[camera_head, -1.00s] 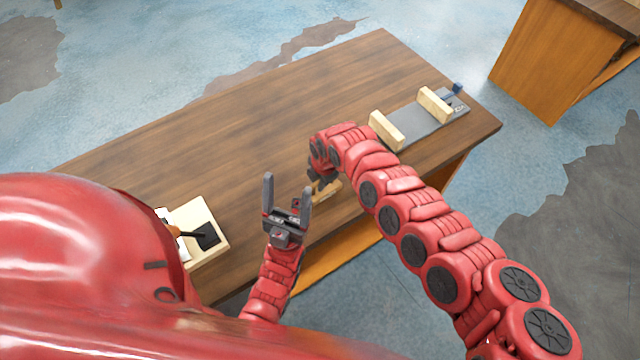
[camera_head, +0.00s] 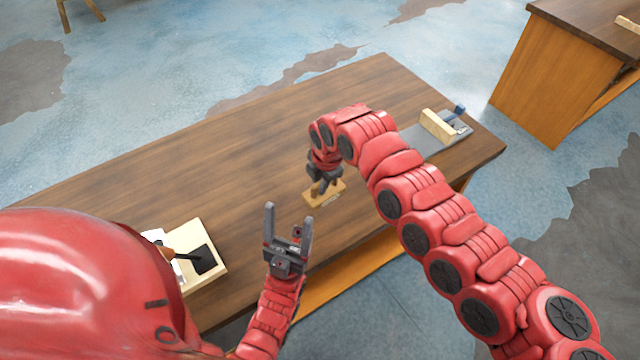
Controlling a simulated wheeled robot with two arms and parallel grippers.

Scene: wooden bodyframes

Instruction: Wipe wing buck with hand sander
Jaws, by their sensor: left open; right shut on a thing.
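My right gripper (camera_head: 324,182) points down and is shut on a small tan block, seemingly the hand sander (camera_head: 311,197), at or just above the middle of the table. Its fingers hide part of the block. What looks like the wing buck is a grey plate (camera_head: 462,131) at the table's right end, with a pale wooden block (camera_head: 437,126) standing on it. My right arm hides the plate's left part. My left gripper (camera_head: 288,228) is open and empty, fingers up, over the table's front edge.
A pale board (camera_head: 215,268) with a black flat tool (camera_head: 203,259) lies at the wooden table's (camera_head: 250,140) left front, partly behind my body. Another wooden cabinet (camera_head: 560,75) stands at the back right. The table's back half is clear.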

